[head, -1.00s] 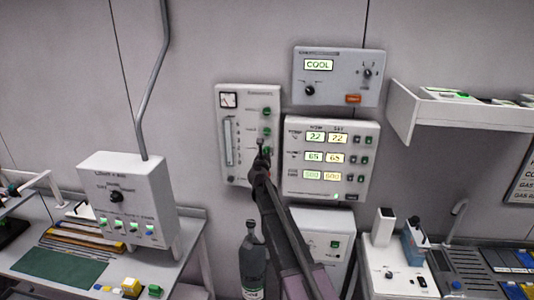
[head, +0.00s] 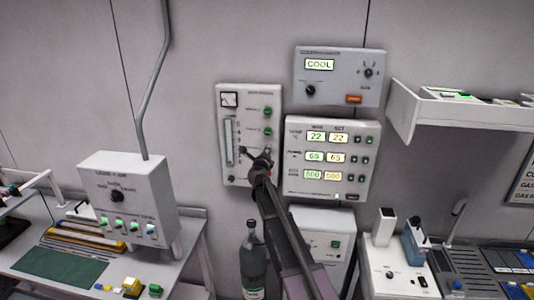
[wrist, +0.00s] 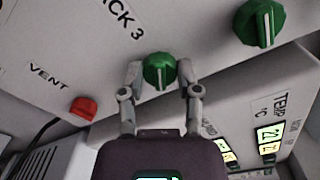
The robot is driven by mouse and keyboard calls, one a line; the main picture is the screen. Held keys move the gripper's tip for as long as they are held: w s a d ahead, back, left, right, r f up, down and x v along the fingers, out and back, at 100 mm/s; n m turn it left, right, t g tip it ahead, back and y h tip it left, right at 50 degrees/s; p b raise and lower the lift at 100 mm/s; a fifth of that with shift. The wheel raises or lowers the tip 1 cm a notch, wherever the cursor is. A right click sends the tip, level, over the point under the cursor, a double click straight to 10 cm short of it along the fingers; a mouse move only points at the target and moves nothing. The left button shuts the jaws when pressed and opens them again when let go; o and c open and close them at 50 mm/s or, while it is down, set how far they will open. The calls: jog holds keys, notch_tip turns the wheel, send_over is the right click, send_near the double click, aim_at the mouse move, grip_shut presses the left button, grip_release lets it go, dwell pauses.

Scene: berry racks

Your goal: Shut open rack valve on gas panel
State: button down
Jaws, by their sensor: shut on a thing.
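In the wrist view my gripper (wrist: 160,78) is shut on a green knob (wrist: 158,70) by the RACK 3 label, one finger on each side. The white mark on this knob runs nearly upright in the picture. Another green knob (wrist: 259,23) above right has a similarly directed mark. A red VENT knob (wrist: 84,108) is at lower left.
A controller with lit readings (head: 330,187) hangs close to the right of the gas panel, and a COOL box (head: 340,82) above it. A dark gas bottle (head: 252,262) stands below. A shelf (head: 403,112) juts out at the right.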

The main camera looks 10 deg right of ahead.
jog(key=n, duration=0.6)
jog(key=shift+w, duration=0.1)
dwell(0.3)
jog(key=shift+c, duration=1.5)
grip_release()
jog(key=shift+f, duration=0.1)
jog(key=v, duration=1.2)
jog(key=shift+a, duration=0.1)
